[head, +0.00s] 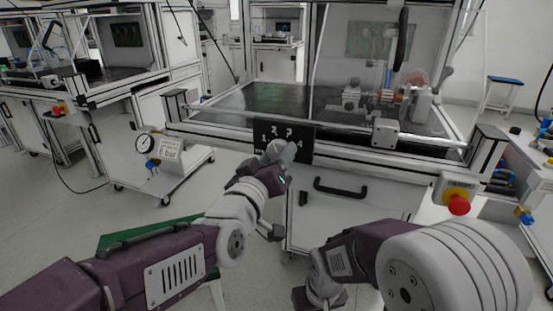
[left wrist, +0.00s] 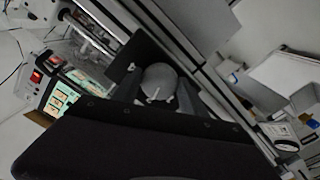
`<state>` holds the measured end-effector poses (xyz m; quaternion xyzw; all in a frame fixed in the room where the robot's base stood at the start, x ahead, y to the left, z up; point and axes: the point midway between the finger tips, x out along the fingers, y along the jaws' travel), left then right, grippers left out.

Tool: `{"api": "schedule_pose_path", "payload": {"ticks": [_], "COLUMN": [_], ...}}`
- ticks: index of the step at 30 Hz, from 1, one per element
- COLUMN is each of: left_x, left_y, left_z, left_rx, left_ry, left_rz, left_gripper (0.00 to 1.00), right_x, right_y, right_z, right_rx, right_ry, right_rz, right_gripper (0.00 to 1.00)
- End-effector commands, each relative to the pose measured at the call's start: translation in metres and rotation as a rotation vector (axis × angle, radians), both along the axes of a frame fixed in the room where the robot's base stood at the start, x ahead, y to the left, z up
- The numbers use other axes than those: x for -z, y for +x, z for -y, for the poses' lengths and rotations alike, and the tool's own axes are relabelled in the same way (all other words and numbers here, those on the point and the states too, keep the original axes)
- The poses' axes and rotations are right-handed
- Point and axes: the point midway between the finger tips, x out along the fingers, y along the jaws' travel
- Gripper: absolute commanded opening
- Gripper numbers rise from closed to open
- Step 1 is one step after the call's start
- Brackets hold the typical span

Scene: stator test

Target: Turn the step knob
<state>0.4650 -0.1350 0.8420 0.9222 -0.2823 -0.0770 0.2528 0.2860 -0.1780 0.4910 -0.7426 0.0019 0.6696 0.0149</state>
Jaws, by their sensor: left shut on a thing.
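The step knob (left wrist: 160,78) is a grey round knob with a white pointer mark, seen in the left wrist view. It sits on a black panel (head: 304,156) on the front of the test bench, with white numerals around the knob's place. My left gripper (head: 282,152) is at the panel in the head view and covers most of the knob there. In the left wrist view its dark fingers (left wrist: 158,96) stand on both sides of the knob, shut on it.
A black drawer handle (head: 340,187) lies below the panel. A red emergency button (head: 458,204) sticks out at the bench's right corner. A pressure gauge (head: 144,143) stands on a cart at left. A stator rig (head: 385,97) sits on the bench top.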

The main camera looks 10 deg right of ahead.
Motion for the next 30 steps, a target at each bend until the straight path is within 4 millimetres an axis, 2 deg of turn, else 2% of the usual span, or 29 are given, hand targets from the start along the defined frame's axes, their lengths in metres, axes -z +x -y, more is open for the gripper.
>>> {"api": "schedule_pose_path", "payload": {"ticks": [15, 16, 18, 26, 30], "left_x": [0.0022, 0.0023, 0.002, 0.0008, -0.0019], "left_y": [-0.0003, -0.0002, -0.0002, -0.0003, -0.0087], "left_z": [0.0004, 0.0004, 0.0003, 0.0001, -0.0055], "left_rx": [0.001, 0.001, 0.001, 0.0, 0.001], "left_ry": [-0.009, -0.009, -0.009, -0.011, -0.012], "left_rz": [-0.014, -0.014, -0.013, -0.01, -0.009], "left_gripper": [0.09, 0.58, 0.72, 0.72, 0.72], "right_x": [0.0011, 0.0011, 0.0011, 0.0009, -0.0035], "right_y": [0.0, 0.0, 0.0, 0.0, -0.0001], "right_z": [0.0, 0.0, 0.0, 0.0, 0.0], "right_rx": [0.0, 0.0, 0.0, 0.0, 0.0], "right_ry": [0.0, 0.0, 0.0, 0.0, 0.0], "right_rz": [0.0, 0.0, 0.0, 0.0, 0.0], "right_gripper": [0.0, 0.0, 0.0, 0.0, 0.0]}}
